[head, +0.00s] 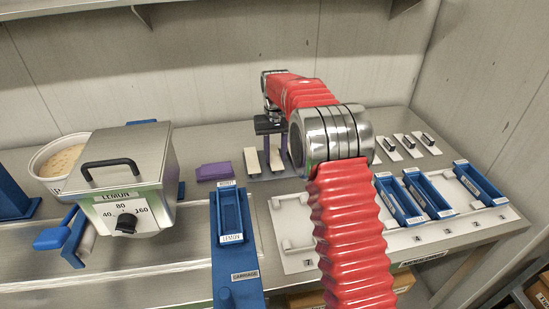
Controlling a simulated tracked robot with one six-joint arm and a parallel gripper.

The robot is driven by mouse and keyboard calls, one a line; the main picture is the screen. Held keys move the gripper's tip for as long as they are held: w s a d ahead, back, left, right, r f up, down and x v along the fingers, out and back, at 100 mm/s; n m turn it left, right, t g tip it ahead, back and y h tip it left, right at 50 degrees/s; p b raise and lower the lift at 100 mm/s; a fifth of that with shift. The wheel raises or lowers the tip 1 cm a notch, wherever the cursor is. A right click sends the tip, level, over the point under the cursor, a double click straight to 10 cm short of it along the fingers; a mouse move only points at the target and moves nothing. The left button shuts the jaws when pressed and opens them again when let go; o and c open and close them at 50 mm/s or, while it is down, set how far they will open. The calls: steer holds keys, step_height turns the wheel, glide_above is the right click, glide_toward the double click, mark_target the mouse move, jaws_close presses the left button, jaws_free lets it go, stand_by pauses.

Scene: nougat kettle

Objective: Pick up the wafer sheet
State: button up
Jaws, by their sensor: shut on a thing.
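Two narrow cream strips, which look like wafer sheets, stand side by side on a grey plate behind the blue mould in the middle. The left wafer sheet (252,161) stands free. My gripper (275,153) points down with its purple fingers around the right wafer sheet (276,162), shut on it. The sheet's lower end is at or just above the plate; I cannot tell whether they touch. My red arm hides the area right of the gripper.
A kettle box (125,175) with a dial and a round pan (62,160) stand left. A purple block (213,171) lies left of the sheets. A blue mould (231,215) is in front.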

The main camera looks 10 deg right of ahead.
mark_target(276, 161)
steer(key=shift+c, duration=0.7)
step_height(276, 161, up, 10)
steer(key=shift+s, duration=0.2)
stand_by(0.6)
